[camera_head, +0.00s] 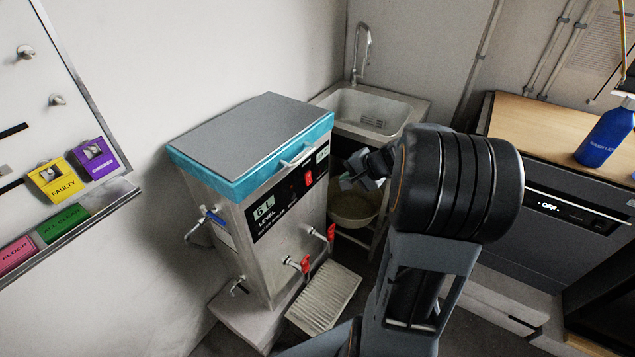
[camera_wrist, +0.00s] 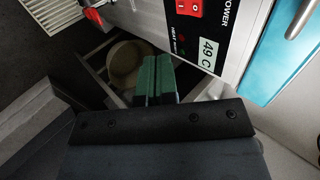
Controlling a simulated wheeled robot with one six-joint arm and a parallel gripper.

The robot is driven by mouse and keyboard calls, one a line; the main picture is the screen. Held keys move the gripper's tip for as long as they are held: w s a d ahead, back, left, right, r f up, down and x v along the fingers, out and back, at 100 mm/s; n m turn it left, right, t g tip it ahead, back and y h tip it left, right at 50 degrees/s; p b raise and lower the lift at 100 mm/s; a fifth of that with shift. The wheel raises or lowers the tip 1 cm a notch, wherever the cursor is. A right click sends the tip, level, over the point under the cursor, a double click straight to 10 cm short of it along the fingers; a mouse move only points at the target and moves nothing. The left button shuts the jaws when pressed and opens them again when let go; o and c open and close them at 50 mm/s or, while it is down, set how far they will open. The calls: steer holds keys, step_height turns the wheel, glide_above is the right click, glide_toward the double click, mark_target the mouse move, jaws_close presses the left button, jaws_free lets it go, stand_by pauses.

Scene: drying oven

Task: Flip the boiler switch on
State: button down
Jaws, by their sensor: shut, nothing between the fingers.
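The boiler (camera_head: 285,225) is a metal box with a teal-edged lid, standing left of centre in the head view. Its red power switch (camera_head: 309,179) sits on the black front panel; it also shows at the top of the wrist view (camera_wrist: 189,7), partly cut off, beside the word POWER. I cannot tell its on or off position. A display reading 49 C (camera_wrist: 208,54) is near it. My gripper (camera_head: 347,184) is to the right of the switch, apart from the panel. Its green fingers (camera_wrist: 155,62) are closed together and empty in the wrist view.
Red-handled taps (camera_head: 331,234) stick out of the boiler front above a ribbed drip tray (camera_head: 324,298). A sink (camera_head: 372,108) stands behind, with a round bowl (camera_head: 353,207) below. A wooden counter (camera_head: 535,125) with a blue bottle (camera_head: 605,136) is at right.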

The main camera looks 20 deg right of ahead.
mark_target(310, 183)
steer(key=shift+f, duration=0.1)
steer(key=shift+w+a+r+b+x, duration=0.15)
steer(key=shift+w+r+x, duration=0.15)
steer(key=shift+x, duration=1.85)
steer(key=shift+w+a+r+b+x, duration=0.1)
steer(key=shift+w+a+r+x, duration=0.15)
steer(key=shift+x, duration=1.9)
steer(key=shift+w+a+r+b+x, duration=0.1)
steer(key=shift+w+r+x, duration=0.25)
steer(key=shift+x, duration=1.8)
steer(key=shift+f+b, duration=0.35)
steer(key=shift+b, duration=0.5)
steer(key=shift+w+r, duration=0.1)
steer(key=shift+r, duration=0.35)
